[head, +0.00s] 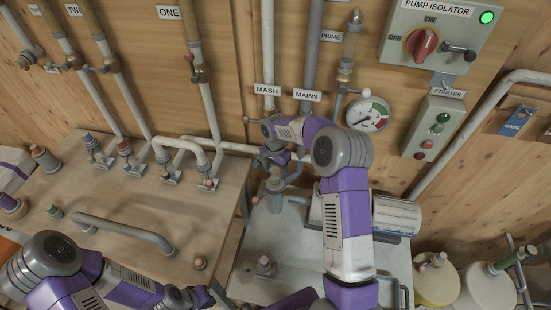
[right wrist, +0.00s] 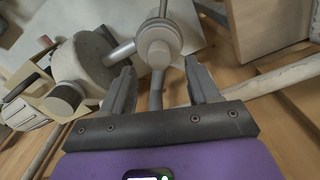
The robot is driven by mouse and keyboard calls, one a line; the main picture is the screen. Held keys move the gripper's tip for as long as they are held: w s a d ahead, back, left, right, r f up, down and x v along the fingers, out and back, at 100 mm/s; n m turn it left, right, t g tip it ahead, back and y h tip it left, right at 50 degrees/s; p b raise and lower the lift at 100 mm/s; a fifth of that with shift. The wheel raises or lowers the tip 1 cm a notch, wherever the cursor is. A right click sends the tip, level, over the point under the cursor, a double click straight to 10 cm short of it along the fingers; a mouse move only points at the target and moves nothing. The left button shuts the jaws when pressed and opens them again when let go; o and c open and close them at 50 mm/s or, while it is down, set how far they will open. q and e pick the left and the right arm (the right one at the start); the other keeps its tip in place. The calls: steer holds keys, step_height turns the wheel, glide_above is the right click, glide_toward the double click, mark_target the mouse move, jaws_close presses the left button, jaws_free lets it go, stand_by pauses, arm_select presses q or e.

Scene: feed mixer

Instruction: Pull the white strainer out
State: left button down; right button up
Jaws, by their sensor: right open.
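My right gripper (head: 270,157) is at the pump fittings below the MASH and MAINS pipes, partly hidden by its own wrist. In the right wrist view, its two fingers (right wrist: 158,90) stand wide apart. A pale, round-ended fitting (right wrist: 158,42) with a thin stem shows just beyond and between the fingertips, and looks like the white strainer. A narrower grey pipe runs below it between the fingers. I see no grip on it. In the head view, a grey pot-like body (head: 275,201) stands just below the gripper. My left arm reaches in at the lower left; its fingers are not visible.
A pressure gauge (head: 367,114), a starter box (head: 433,127) and the pump isolator (head: 437,38) are on the wall. Several valves and a grey handrail-like pipe (head: 124,231) are on the left bench.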

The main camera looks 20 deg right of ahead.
mark_target(275, 176)
steer(key=shift+f, duration=2.2)
steer(key=shift+r, duration=0.1)
jaws_close()
